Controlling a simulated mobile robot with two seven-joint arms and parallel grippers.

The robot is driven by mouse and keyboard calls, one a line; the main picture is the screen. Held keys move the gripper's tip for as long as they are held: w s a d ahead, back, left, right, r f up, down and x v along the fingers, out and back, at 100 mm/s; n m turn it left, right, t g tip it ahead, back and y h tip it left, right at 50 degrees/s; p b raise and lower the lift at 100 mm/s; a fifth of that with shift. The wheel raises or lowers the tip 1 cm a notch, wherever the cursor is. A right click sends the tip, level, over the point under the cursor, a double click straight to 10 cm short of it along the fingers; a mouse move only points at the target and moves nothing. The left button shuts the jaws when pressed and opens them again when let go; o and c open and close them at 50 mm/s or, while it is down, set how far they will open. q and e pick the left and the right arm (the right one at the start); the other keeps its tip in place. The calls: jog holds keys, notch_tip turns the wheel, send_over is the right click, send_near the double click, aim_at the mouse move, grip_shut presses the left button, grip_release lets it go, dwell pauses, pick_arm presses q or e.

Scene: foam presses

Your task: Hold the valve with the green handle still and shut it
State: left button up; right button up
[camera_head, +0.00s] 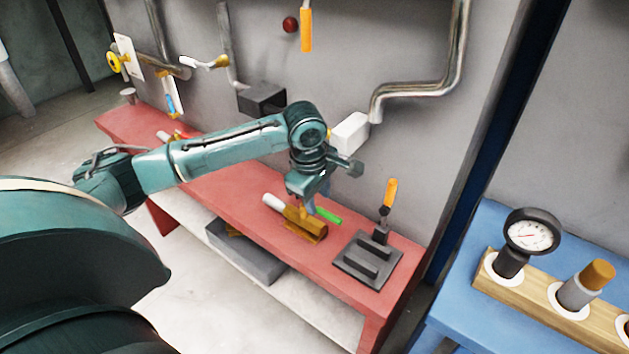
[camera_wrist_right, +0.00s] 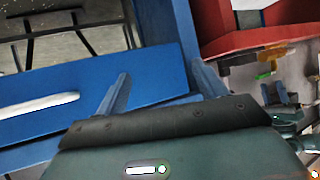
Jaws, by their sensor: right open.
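The valve with the green handle (camera_head: 328,215) has a brass body (camera_head: 303,222) and a white pipe end, and lies on the red bench. My left gripper (camera_head: 314,198) points down just above and behind the brass body, close to the green handle. Its fingers are partly hidden, so I cannot tell whether it is open or touches the valve. My right gripper (camera_wrist_right: 165,88) is open and empty over blue surfaces in the right wrist view. The valve also shows there, small, with its green handle (camera_wrist_right: 265,76) at the upper right.
On the red bench (camera_head: 222,182) a dark grey block with an orange-handled part (camera_head: 390,192) stands right of the valve. A blue table (camera_head: 478,238) at the right holds a wooden rack (camera_head: 535,296) with a gauge (camera_head: 531,232). Pipes and a white box (camera_head: 350,132) are on the wall.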

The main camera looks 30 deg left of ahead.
aim_at(320, 209)
pick_arm(q)
jog(key=f, duration=0.2)
jog(key=w+f, duration=0.1)
jog(key=f, duration=0.2)
jog(key=shift+w+f, duration=0.1)
jog(key=shift+f, duration=0.25)
jog(key=shift+c, duration=0.2)
grip_shut()
dwell(0.4)
dwell(1.1)
